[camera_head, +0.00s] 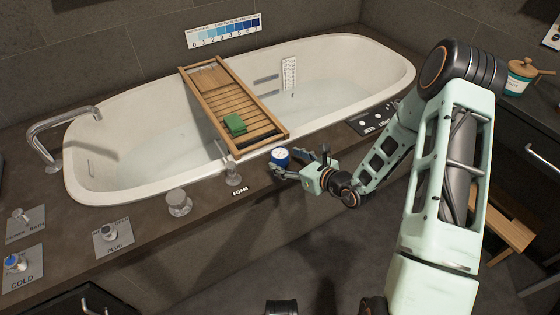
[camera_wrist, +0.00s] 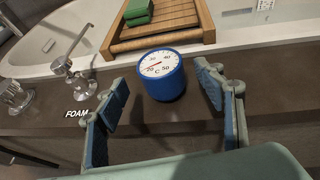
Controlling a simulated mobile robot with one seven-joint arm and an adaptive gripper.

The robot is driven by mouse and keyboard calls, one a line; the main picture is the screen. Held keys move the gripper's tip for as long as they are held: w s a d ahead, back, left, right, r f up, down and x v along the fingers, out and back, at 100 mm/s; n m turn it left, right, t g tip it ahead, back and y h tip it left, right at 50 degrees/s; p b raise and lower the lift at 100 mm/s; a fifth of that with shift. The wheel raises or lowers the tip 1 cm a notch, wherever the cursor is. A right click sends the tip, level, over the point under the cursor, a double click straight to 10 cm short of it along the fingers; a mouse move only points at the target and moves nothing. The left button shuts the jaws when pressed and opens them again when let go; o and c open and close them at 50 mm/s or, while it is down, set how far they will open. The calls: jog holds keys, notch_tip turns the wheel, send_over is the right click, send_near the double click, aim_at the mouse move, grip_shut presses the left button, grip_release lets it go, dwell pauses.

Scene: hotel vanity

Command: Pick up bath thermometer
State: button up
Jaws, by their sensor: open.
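The bath thermometer is a short blue cylinder with a white dial (camera_wrist: 161,75). It stands on the dark bath ledge in front of the wooden bath tray. In the head view the thermometer (camera_head: 280,157) is at the front edge of the tub, just beyond my fingers. My gripper (camera_head: 298,165) is open. In the wrist view its two blue-padded fingers (camera_wrist: 163,100) are spread wide, one on each side of the thermometer, with visible gaps. The thermometer appears between or just ahead of the fingertips, and I cannot tell the exact depth.
A wooden tray (camera_head: 262,128) with a green block (camera_head: 235,124) spans the tub (camera_head: 150,175). A metal spout (camera_head: 229,160) and knob (camera_head: 179,202) stand left of the thermometer. A switch panel (camera_head: 371,119) lies to the right. The ledge right of the thermometer is clear nearby.

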aim_at(280, 152)
jog(key=x, duration=0.4)
jog(key=shift+w+b, duration=0.15)
jog(key=shift+b, duration=0.25)
jog(key=shift+c, duration=0.6)
jog(key=c, duration=1.2)
jog(key=shift+r, duration=0.45)
notch_tip(280, 152, up, 3)
jog(key=shift+f+p, duration=0.1)
jog(key=shift+p, duration=0.5)
jog(key=s+d+r+p, duration=0.1)
jog(key=s+r+p, duration=0.4)
jog(key=s+r, duration=0.4)
jog(key=s, duration=0.5)
jog(key=shift+r, duration=0.15)
